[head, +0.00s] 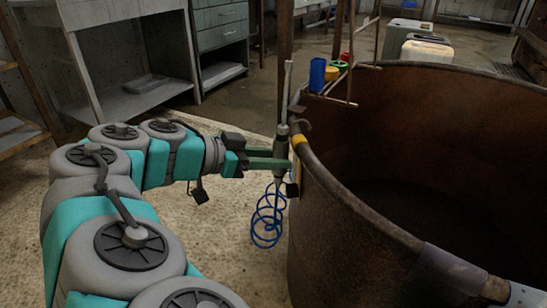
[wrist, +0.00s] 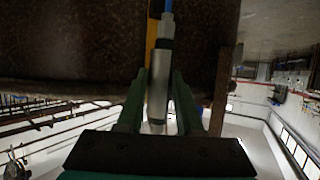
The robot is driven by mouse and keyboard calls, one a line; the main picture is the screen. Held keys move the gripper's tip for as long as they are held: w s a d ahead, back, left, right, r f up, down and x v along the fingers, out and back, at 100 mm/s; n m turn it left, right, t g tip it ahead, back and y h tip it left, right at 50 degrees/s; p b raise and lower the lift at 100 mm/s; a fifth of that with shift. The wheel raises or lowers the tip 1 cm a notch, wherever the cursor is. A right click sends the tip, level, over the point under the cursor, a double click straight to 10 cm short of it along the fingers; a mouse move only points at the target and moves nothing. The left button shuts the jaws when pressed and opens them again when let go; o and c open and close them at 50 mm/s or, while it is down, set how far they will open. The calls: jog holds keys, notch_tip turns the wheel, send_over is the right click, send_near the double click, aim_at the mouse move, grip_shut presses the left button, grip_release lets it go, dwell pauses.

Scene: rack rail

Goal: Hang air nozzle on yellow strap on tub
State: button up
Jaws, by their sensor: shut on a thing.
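The air nozzle (head: 281,150) is a grey, upright tool with a long thin tube pointing up and a coiled blue hose (head: 267,222) hanging below. My gripper (head: 284,159) is shut on its body, one green finger on each side; the wrist view shows the grey cylinder (wrist: 158,88) between the fingers. The yellow strap (head: 299,140) lies over the rim of the rusty brown tub (head: 440,90), just right of the nozzle. In the wrist view the strap (wrist: 151,42) runs close behind the nozzle against the tub wall. Whether nozzle and strap touch, I cannot tell.
A grey wrap (head: 452,266) covers the near rim. Shelving (head: 120,60) stands at the back left. The floor left of the tub is open.

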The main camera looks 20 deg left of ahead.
jog(key=shift+f+b, duration=0.8)
jog(key=shift+f, duration=0.1)
jog(key=shift+f, duration=0.2)
jog(key=shift+f+b, duration=0.5)
jog(key=shift+f, duration=0.05)
jog(key=o, duration=1.1)
jog(key=p+v, duration=0.1)
jog(key=v, duration=0.7)
